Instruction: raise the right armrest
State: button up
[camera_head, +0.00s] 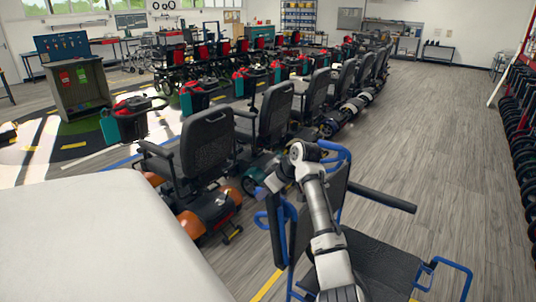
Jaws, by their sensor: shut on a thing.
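A blue-framed chair with a black seat (385,268) stands at the lower right, facing right and toward me. Its far armrest (385,197) is a black pad lying about level. The right armrest (277,235), on the near side, is a black pad standing nearly upright beside the backrest (330,205). My arm passes in front of the backrest and hides part of it. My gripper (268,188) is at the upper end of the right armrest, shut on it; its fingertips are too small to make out.
A row of mobility scooters with black seats (208,145) stands just behind and left of the chair. A white surface (95,245) fills the lower left. A dark rack (518,120) lines the right edge. Open grey floor (450,150) lies right of the chair.

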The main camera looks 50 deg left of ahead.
jog(key=o, duration=1.1)
jog(key=shift+s+d+f, duration=0.1)
jog(key=shift+s+f, duration=0.05)
jog(key=shift+f, duration=0.4)
jog(key=shift+c, duration=0.2)
jog(key=o, duration=0.3)
jog(key=shift+r, duration=0.3)
jog(key=shift+w+d+r, duration=0.15)
jog(key=shift+w+r, duration=0.1)
jog(key=shift+r, duration=0.05)
jog(key=b+v, duration=0.3)
jog(key=v, duration=1)
jog(key=shift+s+b, duration=0.1)
jog(key=shift+b, duration=0.3)
